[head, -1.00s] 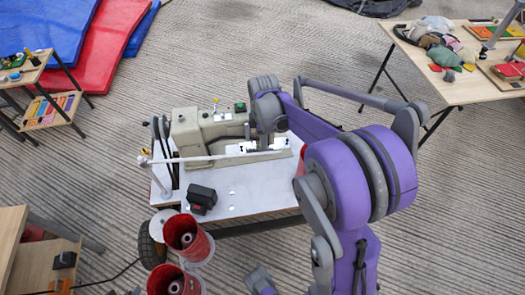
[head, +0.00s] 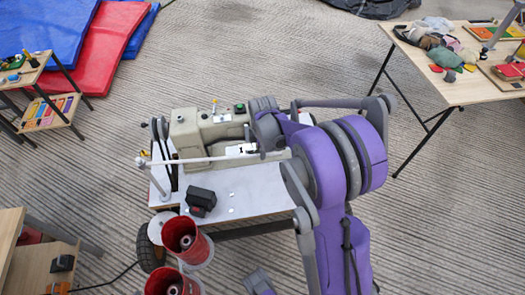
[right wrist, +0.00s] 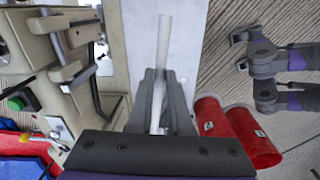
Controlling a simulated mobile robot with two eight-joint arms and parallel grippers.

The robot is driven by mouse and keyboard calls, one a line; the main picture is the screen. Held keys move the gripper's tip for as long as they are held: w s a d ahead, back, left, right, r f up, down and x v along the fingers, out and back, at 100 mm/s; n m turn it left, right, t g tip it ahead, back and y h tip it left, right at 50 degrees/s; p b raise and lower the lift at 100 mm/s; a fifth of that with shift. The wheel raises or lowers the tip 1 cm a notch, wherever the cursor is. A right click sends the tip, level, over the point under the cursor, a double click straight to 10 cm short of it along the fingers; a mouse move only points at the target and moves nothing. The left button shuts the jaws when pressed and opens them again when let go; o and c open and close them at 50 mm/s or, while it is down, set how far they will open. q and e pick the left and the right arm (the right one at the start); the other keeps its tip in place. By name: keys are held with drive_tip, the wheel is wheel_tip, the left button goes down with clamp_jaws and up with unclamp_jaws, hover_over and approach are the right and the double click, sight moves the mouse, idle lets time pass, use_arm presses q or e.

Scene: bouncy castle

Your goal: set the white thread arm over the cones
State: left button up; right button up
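The white thread arm (head: 195,160) is a thin rod in the head view. It runs level from its post at the table's left edge, rightward across the front of the sewing machine. My right gripper (right wrist: 163,78) has its fingers close on both sides of the white rod (right wrist: 164,42) in the right wrist view. The wrist hides the fingertips in the head view. Two red cones (head: 187,241) (head: 173,281) stand below and left of the table's front corner, apart from the rod.
The beige sewing machine (head: 210,130) stands behind the rod on the white table (head: 240,195). A black box (head: 200,201) sits on the table in front of the rod. A wooden shelf (head: 30,262) is at lower left, and a cluttered table (head: 455,85) is at upper right.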

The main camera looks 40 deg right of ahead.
clamp_jaws()
idle(0.8)
drive_tip(key=shift+s, duration=0.15)
idle(0.3)
